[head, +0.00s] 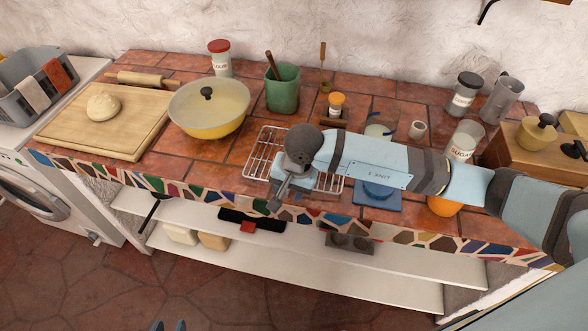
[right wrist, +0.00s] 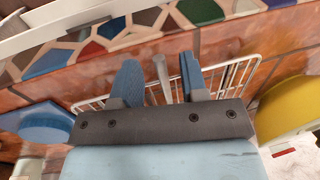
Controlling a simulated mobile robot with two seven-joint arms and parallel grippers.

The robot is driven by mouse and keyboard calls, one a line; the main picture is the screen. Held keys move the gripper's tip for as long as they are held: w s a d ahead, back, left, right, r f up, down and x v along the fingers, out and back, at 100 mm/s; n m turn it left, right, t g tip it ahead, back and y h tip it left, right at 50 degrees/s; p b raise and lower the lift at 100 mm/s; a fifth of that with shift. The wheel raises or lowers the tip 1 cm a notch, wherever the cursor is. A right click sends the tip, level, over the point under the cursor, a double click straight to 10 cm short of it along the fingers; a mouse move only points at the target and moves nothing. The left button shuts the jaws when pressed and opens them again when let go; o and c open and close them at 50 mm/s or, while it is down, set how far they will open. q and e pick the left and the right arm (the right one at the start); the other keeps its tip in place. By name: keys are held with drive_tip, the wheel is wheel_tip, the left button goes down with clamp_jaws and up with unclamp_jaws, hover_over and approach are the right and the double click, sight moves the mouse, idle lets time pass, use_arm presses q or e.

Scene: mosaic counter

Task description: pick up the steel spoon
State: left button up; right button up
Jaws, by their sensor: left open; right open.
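A thin grey metal bar (right wrist: 162,80), which looks like the steel spoon's handle, lies between the fingers of my right gripper (right wrist: 158,78) in the right wrist view. It lies over the wire rack (head: 259,154); the rest of it is hidden by the gripper. In the head view my right gripper (head: 283,192) is low over the rack near the counter's front edge, pointing down. Its fingers are apart on either side of the bar, and I cannot tell whether they touch it.
A yellow lidded pan (head: 205,118) and a green crock (head: 283,92) stand left of and behind the rack. A blue trivet (head: 381,196) and an orange (head: 444,206) are to its right, under my arm. A cutting board (head: 75,130) lies far left.

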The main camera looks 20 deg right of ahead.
clamp_jaws()
drive_tip(key=shift+r, duration=0.1)
idle(0.4)
